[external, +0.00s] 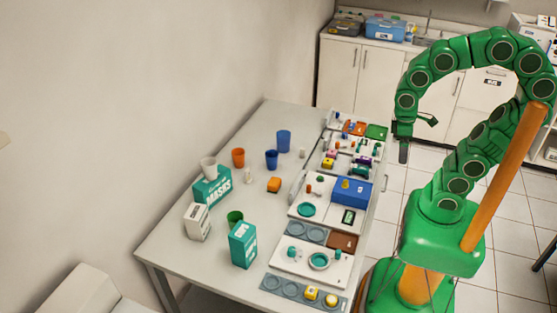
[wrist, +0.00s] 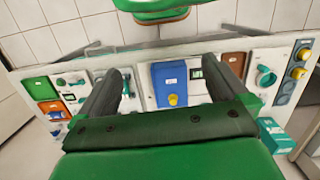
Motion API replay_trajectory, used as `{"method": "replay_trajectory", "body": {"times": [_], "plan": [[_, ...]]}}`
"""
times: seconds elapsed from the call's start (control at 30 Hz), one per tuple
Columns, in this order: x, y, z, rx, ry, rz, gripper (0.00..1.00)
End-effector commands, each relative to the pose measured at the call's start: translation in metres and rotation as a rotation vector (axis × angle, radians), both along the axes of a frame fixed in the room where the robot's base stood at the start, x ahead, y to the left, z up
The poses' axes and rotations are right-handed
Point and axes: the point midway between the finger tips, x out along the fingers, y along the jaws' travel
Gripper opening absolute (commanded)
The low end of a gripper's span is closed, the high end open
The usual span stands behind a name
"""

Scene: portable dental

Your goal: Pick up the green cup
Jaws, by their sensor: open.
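The green cup (external: 235,217) stands on the grey table, partly hidden behind a teal box (external: 243,245). I cannot make out the cup in the wrist view. My gripper (external: 404,143) hangs in the air past the right side of the table, well to the right of the cup. In the wrist view its two dark fingers (wrist: 162,68) are spread apart with nothing between them.
A masks box (external: 211,187) with a white cup (external: 208,167) on top and a white box (external: 197,222) stand near the green cup. Orange and blue cups are farther back. Trays with a blue box (external: 343,191) line the table's right side.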

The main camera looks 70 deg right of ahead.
Motion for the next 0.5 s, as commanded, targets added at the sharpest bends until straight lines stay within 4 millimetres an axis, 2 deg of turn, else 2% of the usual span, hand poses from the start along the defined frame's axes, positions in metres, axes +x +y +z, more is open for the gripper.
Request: {"method": "replay_trajectory", "body": {"times": [0.1, 0.33, 0.4, 0.5], "plan": [[-0.015, -0.002, -0.006, -0.003, 0.006, -0.034, 1.0], [-0.02, -0.003, -0.008, -0.006, 0.006, -0.051, 1.0], [-0.02, -0.003, -0.008, -0.006, 0.006, -0.051, 0.91], [-0.02, -0.003, -0.008, -0.006, 0.006, -0.05, 0.89]]}}
